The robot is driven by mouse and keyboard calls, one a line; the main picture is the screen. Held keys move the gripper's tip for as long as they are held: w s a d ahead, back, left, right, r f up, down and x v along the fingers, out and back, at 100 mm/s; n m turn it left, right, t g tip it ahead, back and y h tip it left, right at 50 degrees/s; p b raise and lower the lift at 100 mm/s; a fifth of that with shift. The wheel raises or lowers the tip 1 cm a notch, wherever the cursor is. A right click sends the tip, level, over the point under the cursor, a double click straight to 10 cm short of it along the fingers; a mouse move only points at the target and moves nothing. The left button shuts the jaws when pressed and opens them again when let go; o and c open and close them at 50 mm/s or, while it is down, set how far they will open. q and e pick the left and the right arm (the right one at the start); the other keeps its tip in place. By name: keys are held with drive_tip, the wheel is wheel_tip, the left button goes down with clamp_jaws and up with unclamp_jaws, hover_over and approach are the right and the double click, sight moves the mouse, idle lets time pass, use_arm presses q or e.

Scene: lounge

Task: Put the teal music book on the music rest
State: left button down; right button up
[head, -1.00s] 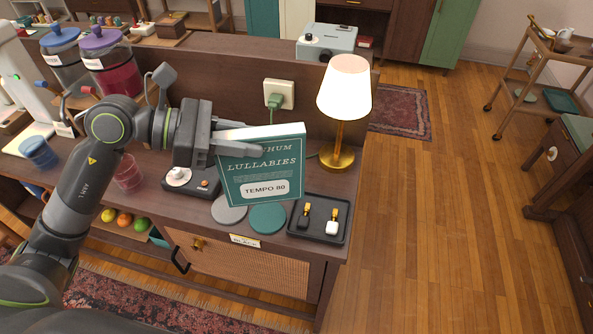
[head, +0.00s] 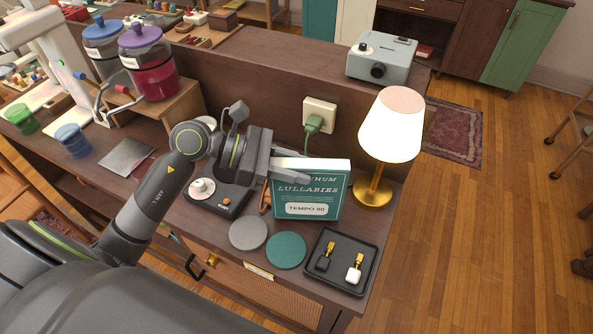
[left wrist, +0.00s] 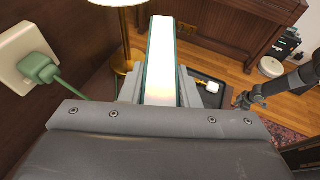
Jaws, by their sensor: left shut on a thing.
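The teal music book (head: 310,194), with "Lullabies" and "Tempo 80" on its cover, is upright near the back of the wooden counter. My left gripper (head: 292,169) is shut on its upper left part. In the left wrist view the book (left wrist: 161,60) is edge-on between the fingers, its pale page edge towards the camera. I cannot tell whether its lower edge touches the counter. A dark jointed arm (left wrist: 270,90), which looks like my right one, shows at the right of the left wrist view; its fingers are unclear. I cannot make out a music rest.
A lit lamp (head: 391,125) stands close right of the book. A black tray (head: 331,281), a grey disc (head: 248,233) and a teal disc (head: 286,250) lie in front. A green plug (head: 313,124) is in the wall socket behind. Open floor (head: 470,240) lies to the right.

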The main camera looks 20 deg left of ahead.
use_arm(q)
drive_tip(key=shift+f, duration=0.8)
drive_tip(key=shift+f, duration=0.15)
drive_tip(key=c, duration=1.1)
unclamp_jaws()
